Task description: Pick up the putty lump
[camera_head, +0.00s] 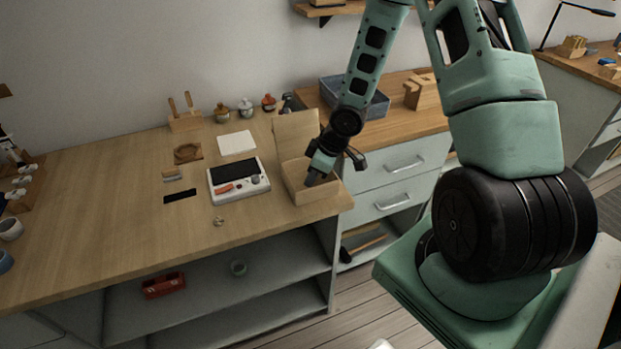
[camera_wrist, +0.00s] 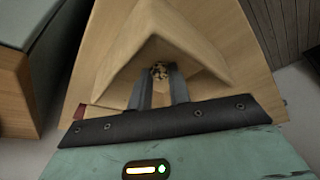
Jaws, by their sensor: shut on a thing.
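A small, speckled brown and dark lump (camera_wrist: 159,70), which I take for the putty lump, shows between my fingertips in the wrist view. My gripper (camera_wrist: 160,82) is shut on it, with a finger on either side. In the head view my gripper (camera_head: 313,180) reaches down into the open wooden box (camera_head: 302,196) at the right end of the workbench. The lump is hidden there by my gripper and the box walls. In the wrist view the box walls (camera_wrist: 190,28) surround the fingertips.
The box's raised lid (camera_head: 296,130) stands behind my gripper. A white device (camera_head: 256,192) with a dark panel lies left of the box on the workbench (camera_head: 110,215). A blue-grey bin (camera_head: 375,105) and a wooden block (camera_head: 414,94) are on the cabinet behind.

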